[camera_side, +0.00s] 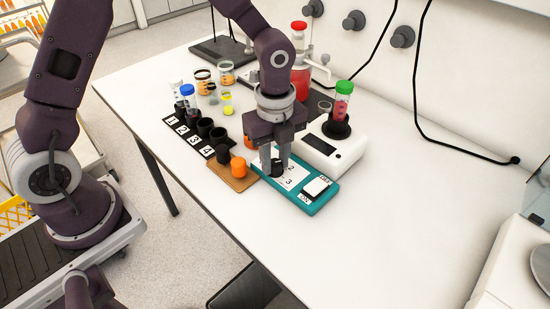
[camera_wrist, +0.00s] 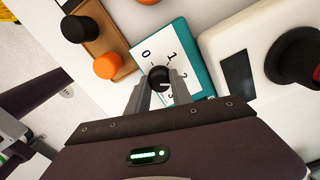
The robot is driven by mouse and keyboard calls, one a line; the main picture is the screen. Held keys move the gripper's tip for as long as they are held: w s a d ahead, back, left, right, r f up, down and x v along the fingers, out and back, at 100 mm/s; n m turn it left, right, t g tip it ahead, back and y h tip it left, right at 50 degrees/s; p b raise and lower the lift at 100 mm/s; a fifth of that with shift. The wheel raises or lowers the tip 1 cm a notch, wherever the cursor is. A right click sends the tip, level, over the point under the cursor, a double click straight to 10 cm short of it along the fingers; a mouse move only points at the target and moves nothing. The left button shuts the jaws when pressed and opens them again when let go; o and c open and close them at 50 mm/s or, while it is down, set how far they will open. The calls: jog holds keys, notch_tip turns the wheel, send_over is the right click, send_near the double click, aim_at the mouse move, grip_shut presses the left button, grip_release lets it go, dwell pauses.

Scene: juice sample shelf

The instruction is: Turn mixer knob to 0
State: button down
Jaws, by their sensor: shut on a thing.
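The mixer is a teal box (camera_side: 326,199) with a white numbered panel (camera_side: 292,182) in the side view; its teal edge also shows in the wrist view (camera_wrist: 199,62). Its round black knob (camera_wrist: 159,77) sits among the printed numbers 0 to 3. My gripper (camera_side: 276,166) points down over the panel. In the wrist view its fingers (camera_wrist: 160,84) are shut on the knob, one on each side. A short white mark on the knob points to the right in that view, away from the 0; the fingers partly hide the lower numbers.
A brown board (camera_side: 228,181) with black and orange knobs lies left of the mixer. A white device (camera_side: 318,152) holding a green-capped tube (camera_side: 342,101) stands close behind it. A numbered rack (camera_side: 190,136) with tubes is further left. The table front and right is clear.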

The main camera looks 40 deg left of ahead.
jog(key=shift+n, duration=0.3)
jog(key=n, duration=0.6)
jog(key=shift+n, duration=0.3)
jog(key=n, duration=0.3)
jog(key=shift+n, duration=0.3)
jog(key=n, duration=0.3)
jog(key=shift+n, duration=0.3)
jog(key=n, duration=0.4)
jog(key=shift+n, duration=0.3)
jog(key=n, duration=0.4)
jog(key=shift+n, duration=0.4)
